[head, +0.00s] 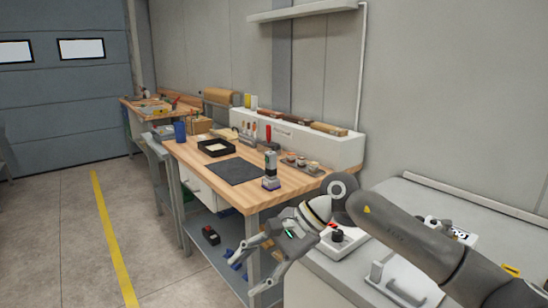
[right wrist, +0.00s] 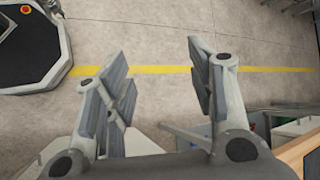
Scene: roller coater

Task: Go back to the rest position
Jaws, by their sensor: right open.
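My right gripper (head: 250,271) is open and empty in the head view. It hangs in the air in front of the white machine and beside the near end of the wooden workbench (head: 200,163). The right wrist view shows its two fingers (right wrist: 160,95) spread apart with only floor between them. My right arm comes in from the lower right, over the machine. My left gripper is in neither view.
The white machine (head: 345,285) with a handle fills the lower right. The workbench bears a dark mat (head: 238,171), a black tray (head: 216,147) and a small bottle-like device (head: 270,172). Open floor with a yellow line (head: 111,235) lies to the left.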

